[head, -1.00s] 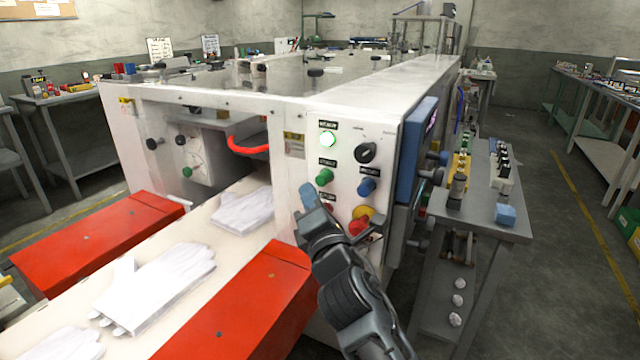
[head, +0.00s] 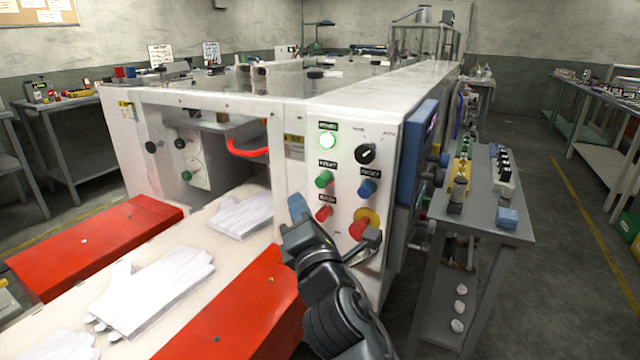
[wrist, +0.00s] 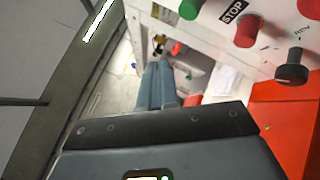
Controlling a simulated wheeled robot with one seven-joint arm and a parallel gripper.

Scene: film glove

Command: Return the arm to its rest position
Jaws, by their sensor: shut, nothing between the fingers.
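My gripper (head: 298,207) is in front of the lower left part of the machine's white control panel (head: 345,200) in the head view. Its blue fingers are together with nothing between them. In the wrist view, the fingers (wrist: 159,85) lie side by side, pointing away past the panel's edge. My dark arm reaches up from the bottom of the head view and hides part of the machine's front. Whether the fingertips touch the panel cannot be told.
Red (head: 323,213), green (head: 324,179) and blue (head: 367,188) buttons, and a red emergency button (head: 359,229) on a yellow collar, stick out close by. White gloves (head: 155,290) lie on the belt between red covers (head: 240,315).

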